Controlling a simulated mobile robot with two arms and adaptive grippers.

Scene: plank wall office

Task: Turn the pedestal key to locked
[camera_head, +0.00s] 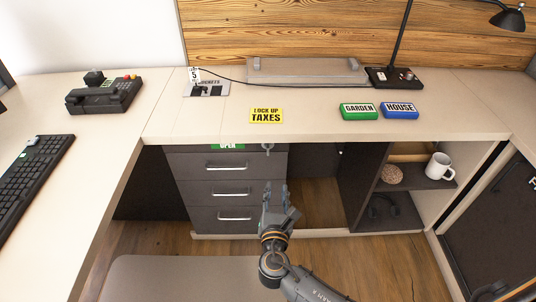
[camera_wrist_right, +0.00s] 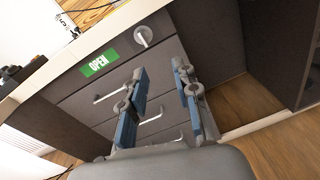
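The pedestal (camera_head: 180,190) is a dark grey drawer unit under the desk with several drawers and silver handles. Its key (camera_head: 267,148) sits in the lock near the top right of its front, and it also shows in the right wrist view (camera_wrist_right: 144,37). A green OPEN label (camera_wrist_right: 99,63) is on the top drawer front left of the key; its lower part shows in the head view (camera_head: 228,146). My right gripper (camera_head: 274,188) is open and empty, below and in front of the key, fingers pointing toward the pedestal. My left gripper is not in view.
On the desk (camera_head: 310,130) lie a yellow LOCK UP TAXES sign (camera_head: 266,116), a green GARDEN tag (camera_head: 359,112) and a blue HOUSE tag (camera_head: 400,111). An open shelf with a white mug (camera_head: 439,167) stands right. The desk edge overhangs the key. Floor is free between pedestal and shelf.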

